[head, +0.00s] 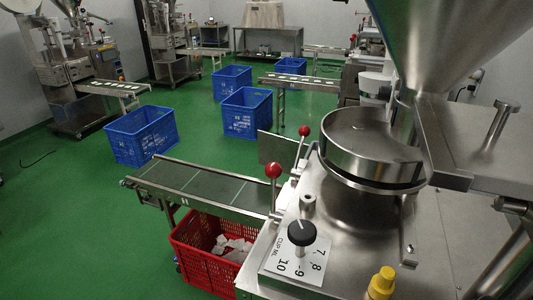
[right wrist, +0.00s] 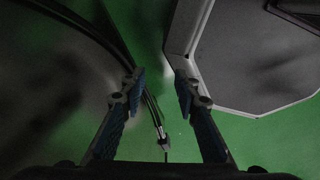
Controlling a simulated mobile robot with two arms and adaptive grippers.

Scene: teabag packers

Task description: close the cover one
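I cannot tell for certain which part the task calls cover one. In the head view, a round steel drum with a flat lid (head: 371,137) sits on the near packing machine (head: 345,250). A gap shows under its raised right rim. A flat grey panel (head: 276,149) stands upright behind the red-knobbed levers. In the right wrist view, my right gripper (right wrist: 159,95) is open and empty, its two blue-padded fingers apart over green floor. A grey panel with a pale edge (right wrist: 188,27) lies beyond its right finger. My left gripper is in neither view.
A conveyor (head: 200,184) runs left from the machine above a red crate (head: 195,262) holding white packets. Several blue crates, including one at left (head: 142,135), stand on the green floor. A steel hopper (head: 450,40) overhangs the machine. Dark cables (right wrist: 105,32) show in the wrist view.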

